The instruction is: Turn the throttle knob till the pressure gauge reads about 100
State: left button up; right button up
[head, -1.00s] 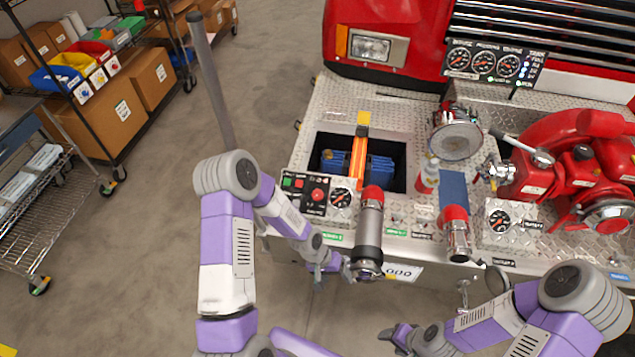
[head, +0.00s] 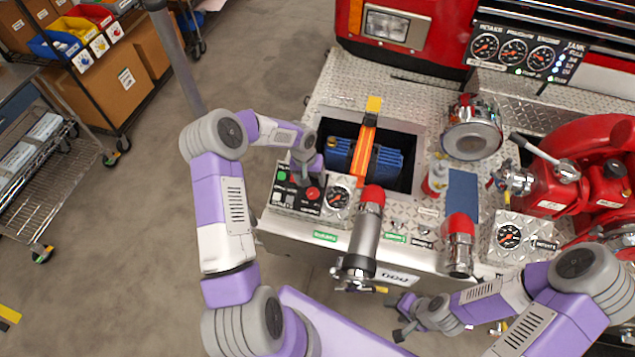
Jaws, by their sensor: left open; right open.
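My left gripper (head: 302,178) is open, pointing down over the control box beside the red knob and covering part of the box; contact cannot be told. My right gripper (head: 396,318) is open and empty, below the bumper's front edge.
A capped nozzle (head: 365,235) stands right of the control box, and a second red-capped one (head: 459,245) further right. Behind the box is a recess with a blue unit (head: 390,168) and orange strap (head: 362,150). A large red pump (head: 585,165) fills the right side.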

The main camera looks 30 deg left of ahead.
aim_at(312, 191)
pick_arm(q)
jog(key=f, duration=0.5)
jog(key=shift+s+d, duration=0.25)
jog(key=shift+d, duration=0.1)
jog(key=shift+w+f+p, duration=0.1)
jog(key=shift+f+p, duration=0.2)
jog(key=shift+f, duration=0.4)
